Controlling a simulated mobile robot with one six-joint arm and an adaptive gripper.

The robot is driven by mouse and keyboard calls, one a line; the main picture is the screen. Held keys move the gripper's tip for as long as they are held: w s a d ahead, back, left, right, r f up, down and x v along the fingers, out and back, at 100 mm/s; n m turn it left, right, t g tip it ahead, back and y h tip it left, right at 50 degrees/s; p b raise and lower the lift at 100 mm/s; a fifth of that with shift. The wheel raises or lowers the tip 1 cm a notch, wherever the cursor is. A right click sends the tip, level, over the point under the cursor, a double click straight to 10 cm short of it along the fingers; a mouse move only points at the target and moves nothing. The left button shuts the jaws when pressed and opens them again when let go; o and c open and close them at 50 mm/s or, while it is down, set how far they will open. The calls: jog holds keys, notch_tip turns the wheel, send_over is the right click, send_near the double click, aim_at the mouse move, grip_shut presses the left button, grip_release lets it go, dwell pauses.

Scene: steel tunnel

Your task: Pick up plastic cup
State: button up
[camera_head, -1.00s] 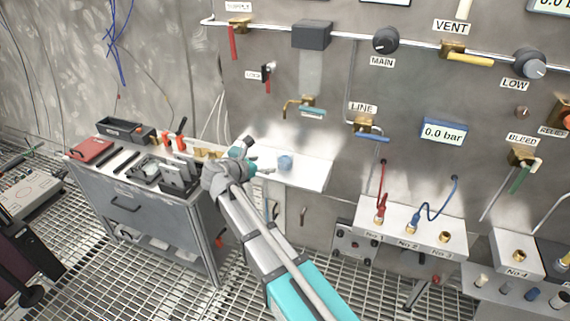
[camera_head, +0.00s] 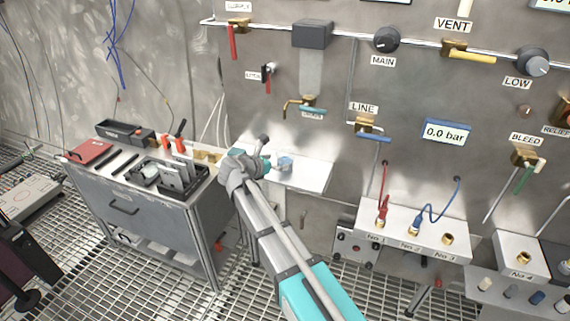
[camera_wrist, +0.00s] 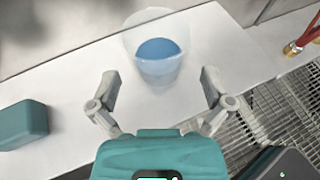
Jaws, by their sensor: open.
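The plastic cup (camera_wrist: 158,66) is clear with something blue in its lower part. It stands on a white shelf (camera_wrist: 75,85) on the panel wall. In the head view the cup (camera_head: 285,163) is small and just right of my gripper (camera_head: 272,164). In the wrist view my gripper (camera_wrist: 160,100) is open, with its two fingers apart and pointing toward the cup. The cup lies just beyond the fingertips, roughly centred between them, and nothing is between the fingers.
A teal block (camera_wrist: 22,124) lies on the shelf at the left in the wrist view. A grey workbench (camera_head: 150,215) with tools stands left of the shelf. A tap with a blue handle (camera_head: 308,108) is on the wall above the shelf. Grating floor lies below.

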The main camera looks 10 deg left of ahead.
aim_at(291, 151)
jog(key=shift+b+x, duration=0.6)
jog(key=shift+x, duration=1.6)
jog(key=shift+w+a, duration=0.1)
jog(key=c, duration=1)
jog(key=shift+r, duration=0.15)
notch_tip(291, 151, up, 3)
jog(key=p, duration=0.3)
jog(key=s+d+r+p, duration=0.5)
jog(key=s+r+p, duration=0.4)
jog(key=s, duration=0.4)
jog(key=shift+r+p, duration=0.4)
jog(key=shift+p, duration=0.1)
